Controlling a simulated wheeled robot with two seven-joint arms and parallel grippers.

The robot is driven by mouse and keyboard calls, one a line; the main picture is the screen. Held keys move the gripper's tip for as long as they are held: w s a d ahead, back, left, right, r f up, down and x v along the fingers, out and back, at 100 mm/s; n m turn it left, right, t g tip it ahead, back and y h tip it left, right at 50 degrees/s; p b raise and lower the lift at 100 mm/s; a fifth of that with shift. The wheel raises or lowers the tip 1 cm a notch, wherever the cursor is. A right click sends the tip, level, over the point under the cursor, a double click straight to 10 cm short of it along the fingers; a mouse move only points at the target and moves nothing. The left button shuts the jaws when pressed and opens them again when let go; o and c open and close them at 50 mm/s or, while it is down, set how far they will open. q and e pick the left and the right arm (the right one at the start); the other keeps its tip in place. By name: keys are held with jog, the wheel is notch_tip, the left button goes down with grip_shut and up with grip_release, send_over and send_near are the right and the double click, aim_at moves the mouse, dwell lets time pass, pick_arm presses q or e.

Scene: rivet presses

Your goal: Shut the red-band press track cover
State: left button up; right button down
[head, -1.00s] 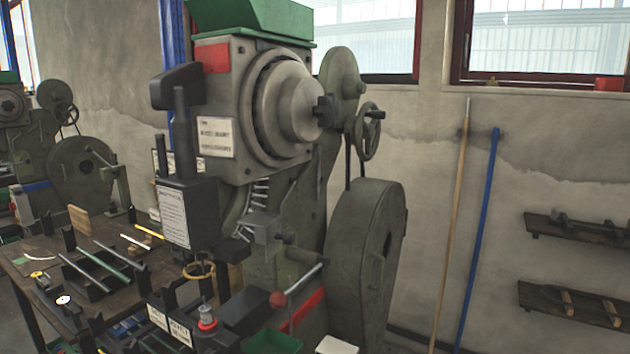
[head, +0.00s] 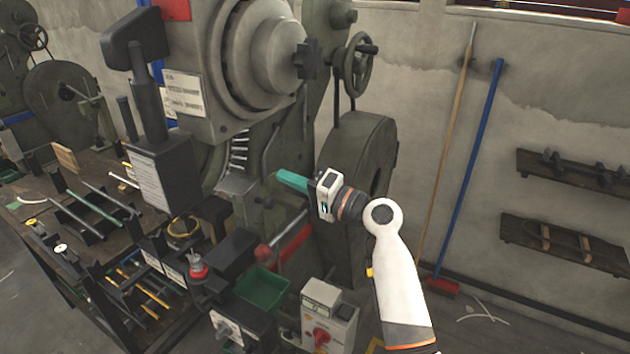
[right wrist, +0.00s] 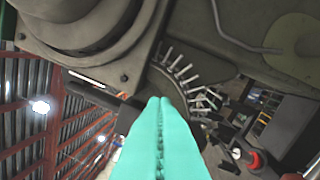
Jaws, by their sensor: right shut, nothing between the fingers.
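I cannot clearly make out the track cover. My right gripper (head: 282,177) has teal fingers, shut and empty, pointing left, to the right of and a little below the track. In the right wrist view its fingers (right wrist: 158,102) end just below the rivets in the picture, apparently without contact. My left gripper is not in view.
A lever with a red knob (head: 262,252), a green bin (head: 262,289) and a control box with a red switch (head: 322,336) stand below the gripper. A handwheel (head: 358,64) and flywheel (head: 350,150) are behind. A tool-covered workbench (head: 40,205) is at left.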

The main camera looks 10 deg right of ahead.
aim_at(248, 201)
jog(key=s, duration=0.1)
jog(key=s+a+f+p, duration=0.1)
jog(key=s, duration=0.1)
jog(key=shift+s+a+f+p, duration=0.2)
jog(key=shift+a+f+p, duration=0.05)
jog(key=shift+p, duration=0.1)
jog(key=shift+s+d, duration=0.1)
jog(key=shift+s, duration=0.05)
